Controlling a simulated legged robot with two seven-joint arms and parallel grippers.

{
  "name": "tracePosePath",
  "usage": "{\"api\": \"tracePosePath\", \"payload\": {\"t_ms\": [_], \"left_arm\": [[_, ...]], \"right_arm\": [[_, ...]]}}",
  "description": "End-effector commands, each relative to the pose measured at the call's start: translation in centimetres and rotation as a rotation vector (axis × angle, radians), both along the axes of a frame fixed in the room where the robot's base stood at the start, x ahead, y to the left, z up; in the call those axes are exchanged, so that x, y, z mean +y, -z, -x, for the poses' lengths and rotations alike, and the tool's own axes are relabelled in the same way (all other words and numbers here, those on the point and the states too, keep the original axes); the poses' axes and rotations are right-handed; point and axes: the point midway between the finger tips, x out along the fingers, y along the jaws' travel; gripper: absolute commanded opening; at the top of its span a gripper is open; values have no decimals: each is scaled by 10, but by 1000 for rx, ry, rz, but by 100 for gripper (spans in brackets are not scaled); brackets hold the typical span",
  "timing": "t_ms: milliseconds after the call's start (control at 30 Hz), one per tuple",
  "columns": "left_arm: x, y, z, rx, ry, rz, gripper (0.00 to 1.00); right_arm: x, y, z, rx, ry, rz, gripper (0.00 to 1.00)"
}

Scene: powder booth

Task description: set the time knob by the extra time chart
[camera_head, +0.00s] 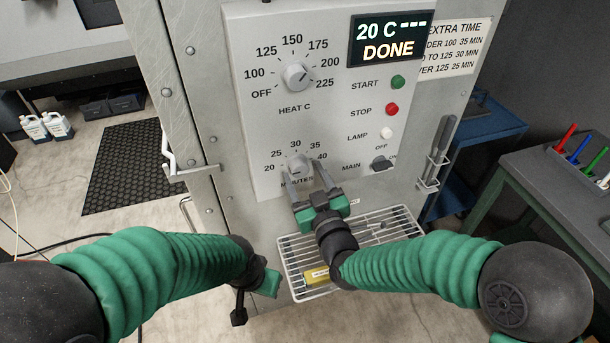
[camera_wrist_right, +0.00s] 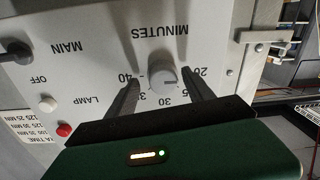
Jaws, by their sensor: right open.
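The minutes knob (camera_head: 297,166) is a small grey dial low on the oven's control panel, with a scale from 20 to 40. In the right wrist view the knob (camera_wrist_right: 163,70) sits between my right gripper's (camera_wrist_right: 163,92) spread fingers, with gaps at both sides. In the head view this gripper (camera_head: 309,182) is open just below and around the knob. The knob's exact setting is hard to read. The extra time chart (camera_head: 450,48) lists 35, 30 and 25 MIN; its left edge is hidden. My left gripper (camera_head: 256,287) hangs low, its fingers unclear.
The display (camera_head: 390,39) reads 20 C and DONE. The heat knob (camera_head: 297,76) points up and right. Start (camera_head: 397,82), stop (camera_head: 392,109) and lamp (camera_head: 386,132) buttons and the main switch (camera_head: 381,163) are nearby. A wire rack (camera_head: 388,222) holds a yellow item (camera_head: 316,275).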

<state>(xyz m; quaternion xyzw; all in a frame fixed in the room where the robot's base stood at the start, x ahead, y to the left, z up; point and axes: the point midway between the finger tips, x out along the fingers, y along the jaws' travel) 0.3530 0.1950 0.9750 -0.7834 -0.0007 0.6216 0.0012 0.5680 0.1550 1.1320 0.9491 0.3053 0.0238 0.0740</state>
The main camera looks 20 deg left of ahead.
Motion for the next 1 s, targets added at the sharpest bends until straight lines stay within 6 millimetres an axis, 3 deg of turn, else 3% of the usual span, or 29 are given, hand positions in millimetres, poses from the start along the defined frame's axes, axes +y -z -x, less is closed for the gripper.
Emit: {"api": "tracePosePath", "payload": {"t_ms": [267, 733, 1000], "left_arm": [[0, 0, 0, 0, -1, 0, 36], [0, 0, 0, 0, 0, 0, 36], [0, 2, 0, 0, 0, 0, 36]], "right_arm": [[2, 0, -3, 0, -1, 0, 61], [2, 0, -3, 0, 1, 0, 2], [2, 1, -3, 11, 1, -17, 0]]}}
